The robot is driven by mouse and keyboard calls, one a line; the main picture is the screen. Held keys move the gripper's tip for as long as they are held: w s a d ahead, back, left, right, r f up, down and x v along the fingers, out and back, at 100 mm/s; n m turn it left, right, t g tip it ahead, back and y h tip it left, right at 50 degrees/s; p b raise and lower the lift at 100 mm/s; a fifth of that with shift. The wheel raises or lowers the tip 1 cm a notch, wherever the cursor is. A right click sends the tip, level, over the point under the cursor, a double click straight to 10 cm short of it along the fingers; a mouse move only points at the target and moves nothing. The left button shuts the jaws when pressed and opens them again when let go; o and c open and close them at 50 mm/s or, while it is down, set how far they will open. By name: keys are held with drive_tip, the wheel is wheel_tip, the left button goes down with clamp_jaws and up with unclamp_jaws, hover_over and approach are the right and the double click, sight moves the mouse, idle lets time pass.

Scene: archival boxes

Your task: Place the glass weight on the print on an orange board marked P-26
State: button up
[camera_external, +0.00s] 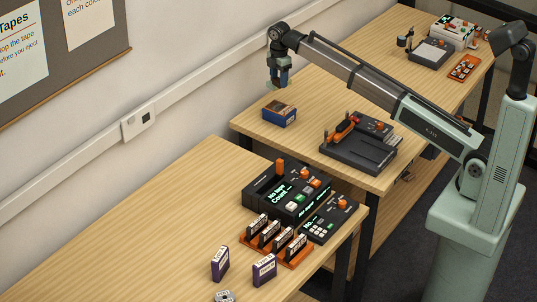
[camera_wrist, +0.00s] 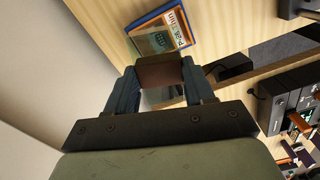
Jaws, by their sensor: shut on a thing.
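The block is held above the table and is hard to make out in the external view. Below is a blue-edged box or board (camera_external: 279,113) with a brownish top; it also shows in the wrist view (camera_wrist: 150,24). It carries a dark print and a white label (camera_wrist: 177,27) that seems to read "P-26 Thin".
A black device with orange parts (camera_external: 358,150) stands right of the board. More devices (camera_external: 430,52) and an orange rack (camera_external: 464,68) are at the far end. The near table holds a black counter device (camera_external: 285,195) and several tapes. Bare tabletop surrounds the board.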

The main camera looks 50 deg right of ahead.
sight(279, 108)
drive_tip(key=n, duration=0.3)
drive_tip(key=shift+s, duration=0.15)
drive_tip(key=shift+f, duration=5)
drive_tip(key=shift+f, duration=0.1)
drive_tip(key=o, duration=0.9)
drive_tip(key=shift+o, duration=0.2)
wheel_tip(279, 108, up, 12)
drive_tip(key=shift+r, duration=0.15)
